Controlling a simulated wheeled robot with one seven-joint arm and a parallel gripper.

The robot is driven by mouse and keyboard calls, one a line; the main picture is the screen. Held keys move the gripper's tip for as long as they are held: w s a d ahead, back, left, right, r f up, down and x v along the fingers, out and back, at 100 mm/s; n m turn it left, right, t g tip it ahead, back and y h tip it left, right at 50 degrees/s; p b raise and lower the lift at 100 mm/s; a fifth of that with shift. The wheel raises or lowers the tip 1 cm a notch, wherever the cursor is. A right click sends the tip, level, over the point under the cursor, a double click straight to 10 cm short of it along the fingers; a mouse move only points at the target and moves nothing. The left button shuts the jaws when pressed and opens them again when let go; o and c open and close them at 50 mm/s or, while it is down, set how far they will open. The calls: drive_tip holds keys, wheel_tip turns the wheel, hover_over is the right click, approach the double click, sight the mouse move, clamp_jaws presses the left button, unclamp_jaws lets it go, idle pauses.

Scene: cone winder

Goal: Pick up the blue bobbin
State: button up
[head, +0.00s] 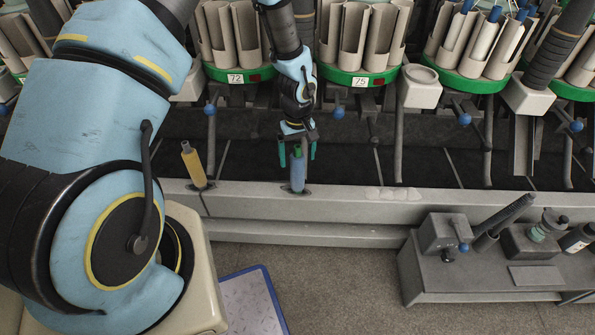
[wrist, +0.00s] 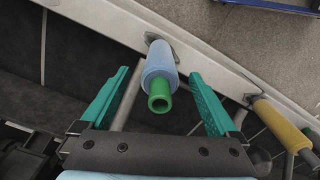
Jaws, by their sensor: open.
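The blue bobbin (head: 297,170) stands roughly upright at the grey rail of the machine in the head view. In the wrist view the blue bobbin (wrist: 159,72) shows its green tip pointing toward the camera. My gripper (head: 297,152) is just above it, with its green fingers on either side of the bobbin's upper part. In the wrist view my gripper (wrist: 158,95) is open, with the bobbin between the fingers and a gap on each side. The bobbin's lower end meets a holder on the rail.
A yellow bobbin (head: 194,165) leans at the rail to the left; it also shows in the wrist view (wrist: 279,124). Green-rimmed magazines (head: 358,78) with grey tubes stand behind. Blue-knobbed levers (head: 210,110) hang below them. A grey bench (head: 480,275) with bottles stands at lower right.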

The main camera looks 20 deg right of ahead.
drive_tip(key=shift+c, duration=0.2)
drive_tip(key=c, duration=1.2)
drive_tip(key=shift+r, duration=0.1)
drive_tip(key=shift+c, duration=0.2)
